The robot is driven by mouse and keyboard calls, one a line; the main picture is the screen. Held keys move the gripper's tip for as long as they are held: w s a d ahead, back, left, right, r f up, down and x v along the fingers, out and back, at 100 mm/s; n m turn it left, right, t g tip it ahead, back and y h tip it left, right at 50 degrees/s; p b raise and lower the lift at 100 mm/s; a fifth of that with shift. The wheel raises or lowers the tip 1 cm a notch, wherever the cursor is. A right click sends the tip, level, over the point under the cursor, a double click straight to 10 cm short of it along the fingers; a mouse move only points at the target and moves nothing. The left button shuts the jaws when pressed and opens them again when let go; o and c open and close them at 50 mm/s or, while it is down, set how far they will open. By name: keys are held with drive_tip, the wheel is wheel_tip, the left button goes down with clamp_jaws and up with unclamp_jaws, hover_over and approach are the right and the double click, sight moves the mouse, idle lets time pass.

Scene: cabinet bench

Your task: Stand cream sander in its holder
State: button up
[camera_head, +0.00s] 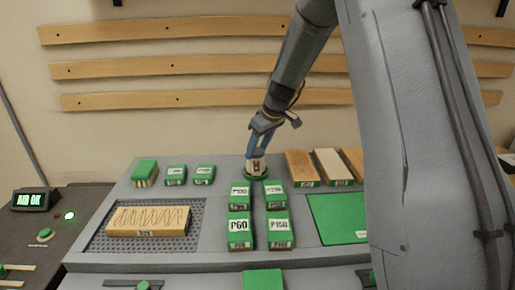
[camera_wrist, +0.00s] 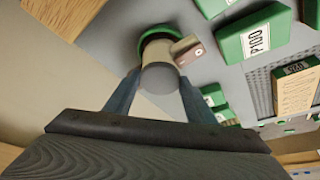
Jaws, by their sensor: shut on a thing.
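The cream sander (camera_head: 258,165) stands about upright at the back middle of the bench, below my gripper (camera_head: 257,153). In the wrist view the cream sander (camera_wrist: 159,53) has a round grey top, a cream body and a small pinkish-beige block on its side. My gripper (camera_wrist: 160,80) is shut on its upper part, one blue finger on each side. A green ring (camera_wrist: 147,36) shows around the sander's lower end, at bench level or close to it. I cannot tell whether this ring is the holder or the sander's own base. The sander hides the ring's inside.
Green-and-white grit blocks (camera_head: 240,228) stand in front of the sander. Wooden boards (camera_head: 301,167) lie to its right and a green mat (camera_head: 336,219) at front right. A scribbled wood block (camera_head: 147,219) lies on a perforated grey panel (camera_head: 100,238) at left.

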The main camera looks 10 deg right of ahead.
drive_tip(key=shift+f, duration=0.2)
drive_tip(key=o, duration=1)
